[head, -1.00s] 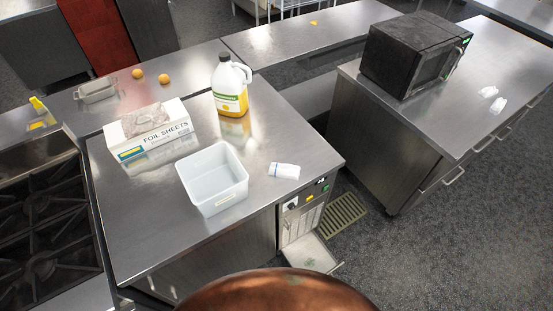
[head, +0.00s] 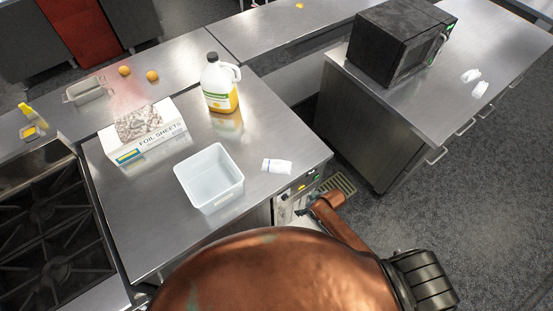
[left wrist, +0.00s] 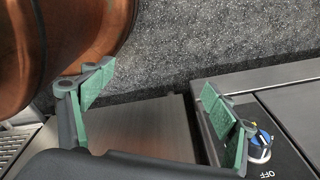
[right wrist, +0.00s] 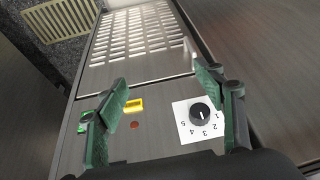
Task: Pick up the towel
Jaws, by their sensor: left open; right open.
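A small folded white towel (head: 277,166) with a dark blue edge stripe lies flat on the steel counter (head: 258,125), near its right corner and right of a white plastic tub (head: 209,179). My right gripper (head: 307,209) is in front of the counter's control panel, below the towel and apart from it; the head view shows it small and partly hidden. The right wrist view shows its fingers (right wrist: 160,80) open and empty, facing the panel. My left gripper (left wrist: 155,90) is open and empty in the left wrist view. Neither wrist view shows the towel.
A foil sheets box (head: 146,143) and a yellow-filled jug (head: 220,84) stand behind the tub. A stove (head: 52,230) is at left. A black microwave (head: 398,42) and white cloths (head: 475,82) are on the right counter. A dial (right wrist: 200,114) is on the panel.

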